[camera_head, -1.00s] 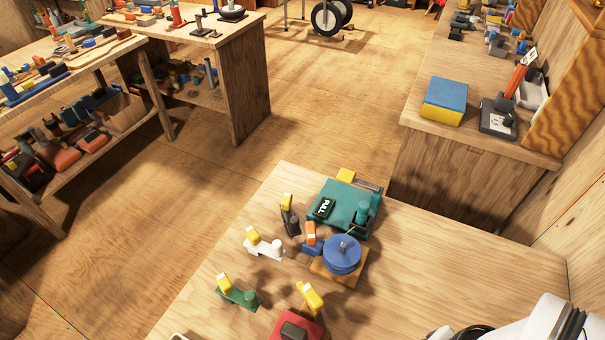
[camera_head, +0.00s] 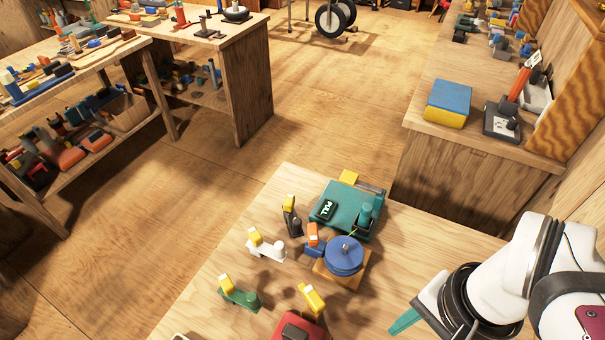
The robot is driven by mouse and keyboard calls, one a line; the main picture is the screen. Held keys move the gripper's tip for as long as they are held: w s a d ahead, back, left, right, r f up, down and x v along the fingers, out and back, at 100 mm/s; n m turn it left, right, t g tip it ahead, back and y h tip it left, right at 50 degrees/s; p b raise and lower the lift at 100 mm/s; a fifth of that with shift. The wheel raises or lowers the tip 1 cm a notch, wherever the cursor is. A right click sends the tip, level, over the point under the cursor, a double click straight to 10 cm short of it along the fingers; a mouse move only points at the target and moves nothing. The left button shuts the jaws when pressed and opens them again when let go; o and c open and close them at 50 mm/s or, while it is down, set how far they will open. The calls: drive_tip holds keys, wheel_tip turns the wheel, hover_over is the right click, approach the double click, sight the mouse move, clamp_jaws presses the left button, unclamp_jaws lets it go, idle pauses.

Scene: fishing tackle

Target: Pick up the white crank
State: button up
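The white crank (camera_head: 266,250) lies on the wooden table, with a yellow knob at its left end and a rounded white hub at its right end. It sits between a black crank (camera_head: 291,218) behind it and a green crank (camera_head: 239,294) in front, both also with yellow knobs. My gripper (camera_head: 404,322) is at the lower right, well to the right of the white crank and apart from it. Only a teal-green fingertip and the dark wrist show clearly, so its opening cannot be judged.
A blue reel (camera_head: 344,257) on a wooden block stands right of the white crank. A teal box marked PULL (camera_head: 346,209) is behind it. A red block (camera_head: 297,328) with a yellow-knobbed part is at the front. The table's right part (camera_head: 440,238) is bare.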

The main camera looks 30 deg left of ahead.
drive_tip(key=w+a+r, duration=0.1)
drive_tip(key=w+a, duration=0.5)
drive_tip(key=w, duration=0.1)
drive_tip(key=n+h, duration=0.2)
hover_over(279, 245)
drive_tip(key=d, duration=0.1)
wheel_tip(279, 245, down, 4)
drive_tip(key=f, duration=1.1)
drive_tip(key=a+f, duration=0.1)
drive_tip(key=f, duration=0.4)
drive_tip(key=shift+f, duration=0.3)
clamp_jaws()
